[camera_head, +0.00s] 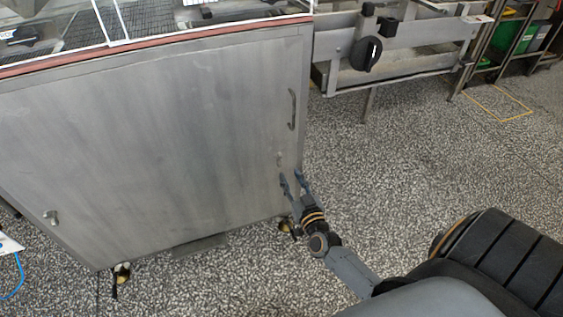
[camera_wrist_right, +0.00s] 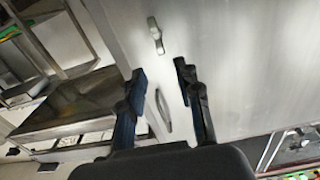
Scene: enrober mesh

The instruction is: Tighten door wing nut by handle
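The metal cabinet door (camera_head: 160,130) has a bar handle (camera_head: 292,109) upright near its right edge. A small wing nut (camera_head: 279,158) sits on the door just below this handle. My right gripper (camera_head: 290,176) is low at the door's right side, below the wing nut, with its fingers apart and nothing visible between them. In the right wrist view, my right gripper (camera_wrist_right: 159,67) is open. The handle (camera_wrist_right: 163,110) shows between its fingers, and the wing nut (camera_wrist_right: 155,35) shows beyond the fingertips. Contact with the door cannot be told. My left gripper is out of view.
Another metal fitting (camera_head: 51,217) is at the door's lower left. A conveyor frame with a black knob (camera_head: 365,54) stands right of the cabinet. The speckled floor (camera_head: 420,150) right of the door is clear. The cabinet's feet (camera_head: 121,272) stand on the floor.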

